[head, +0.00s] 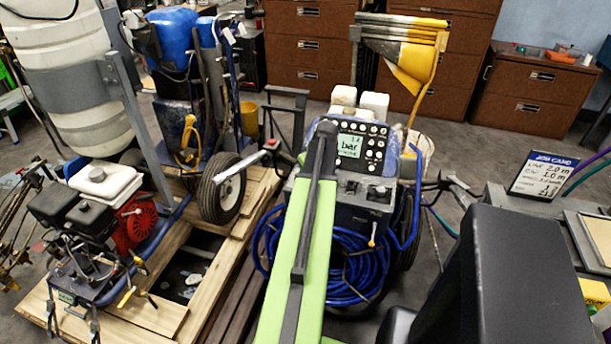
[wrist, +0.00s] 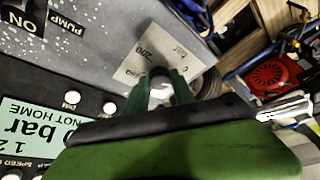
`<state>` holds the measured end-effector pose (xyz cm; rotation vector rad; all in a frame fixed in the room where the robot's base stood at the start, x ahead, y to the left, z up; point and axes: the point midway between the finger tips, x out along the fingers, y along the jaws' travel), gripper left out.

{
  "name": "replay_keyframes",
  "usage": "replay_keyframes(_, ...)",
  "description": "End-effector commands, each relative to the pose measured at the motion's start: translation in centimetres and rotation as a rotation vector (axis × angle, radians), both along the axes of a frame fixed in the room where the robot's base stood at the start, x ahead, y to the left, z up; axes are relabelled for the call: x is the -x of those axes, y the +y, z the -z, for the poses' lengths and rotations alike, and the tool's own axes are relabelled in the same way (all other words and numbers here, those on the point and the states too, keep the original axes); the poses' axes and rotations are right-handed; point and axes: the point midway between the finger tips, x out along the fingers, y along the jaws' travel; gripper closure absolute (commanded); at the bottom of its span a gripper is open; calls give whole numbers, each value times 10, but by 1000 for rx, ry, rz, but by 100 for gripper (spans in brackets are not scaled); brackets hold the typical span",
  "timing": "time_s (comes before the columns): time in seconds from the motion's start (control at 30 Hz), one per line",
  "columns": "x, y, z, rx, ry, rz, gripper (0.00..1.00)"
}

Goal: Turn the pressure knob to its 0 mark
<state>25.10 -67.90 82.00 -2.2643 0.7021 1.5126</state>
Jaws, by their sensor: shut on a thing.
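In the wrist view my gripper (wrist: 160,90) has its two dark green fingers closed around a small pale knob (wrist: 159,84). The knob stands in front of a light scale plate (wrist: 140,62) with an upside-down "200" and other small print. The fingers hide most of the knob, and I cannot tell where its pointer stands. The striper's display (wrist: 28,125) shows upside down with "bar" and "NOT HOME", partly cut off. In the head view the display (head: 350,146) reads "bar" on the control panel (head: 372,150). My green arm hides the gripper and knob there.
A PUMP switch (wrist: 22,18) marked ON is at the wrist view's upper left. In the head view, a blue hose coil (head: 345,275) hangs below the panel. A job card (head: 543,175) stands at right. Another machine on a wooden pallet (head: 165,315) is at left.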

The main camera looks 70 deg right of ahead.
Motion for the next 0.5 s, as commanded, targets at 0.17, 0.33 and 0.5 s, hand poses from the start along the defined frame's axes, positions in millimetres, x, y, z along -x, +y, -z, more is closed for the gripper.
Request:
replay_keyframes(0.17,3,-6,0,5,3,-160,100)
replay_keyframes(0.33,2,-7,0,5,3,-316,100)
replay_keyframes(0.5,2,-7,0,3,4,-450,100)
